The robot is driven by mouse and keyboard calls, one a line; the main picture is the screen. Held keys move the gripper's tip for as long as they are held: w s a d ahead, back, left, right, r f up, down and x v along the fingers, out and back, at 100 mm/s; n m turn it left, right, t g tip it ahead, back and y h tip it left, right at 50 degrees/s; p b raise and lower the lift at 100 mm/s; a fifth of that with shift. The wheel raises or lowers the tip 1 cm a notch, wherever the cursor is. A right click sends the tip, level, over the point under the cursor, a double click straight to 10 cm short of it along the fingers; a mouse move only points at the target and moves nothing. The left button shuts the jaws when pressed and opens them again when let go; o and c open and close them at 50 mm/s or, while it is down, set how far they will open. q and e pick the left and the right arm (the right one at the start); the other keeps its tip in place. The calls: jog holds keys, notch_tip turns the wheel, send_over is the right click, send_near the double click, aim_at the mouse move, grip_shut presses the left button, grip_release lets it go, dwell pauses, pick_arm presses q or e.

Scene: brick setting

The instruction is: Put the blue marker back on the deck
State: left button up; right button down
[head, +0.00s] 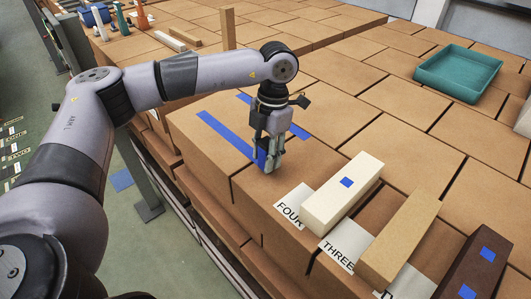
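The deck (205,170) is a brown surface of large blocks in the middle of the view. Two blue strips, a long one (225,134) and a shorter one (297,130), lie flat on its near left part. My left gripper (268,169) points down at the end of the long strip, its fingertips close to the deck. Blue shows at its fingers; I cannot tell whether this is a held marker or the strip behind. The finger opening is too small to judge. My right gripper is out of view.
Right of my gripper are a cream bar (325,207) with a blue square, a tan bar (400,240) and a dark brown bar (470,262) with blue squares. Paper labels lie beside them. A teal tray (420,75) sits far right. A blue patch (122,180) is on the floor.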

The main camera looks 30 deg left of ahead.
pick_arm(q)
jog(key=shift+o, duration=1.1)
jog(key=shift+r, duration=0.25)
jog(key=shift+w+r, duration=0.1)
jog(key=shift+r, duration=0.1)
jog(key=r+b, duration=0.1)
jog(key=r, duration=0.2)
jog(key=w+r+b, duration=0.1)
jog(key=r, duration=0.3)
jog(key=r+b, duration=0.1)
jog(key=r, duration=0.2)
jog(key=shift+w+d+r, duration=0.15)
jog(key=shift+d+r, duration=0.2)
jog(key=shift+r, duration=0.35)
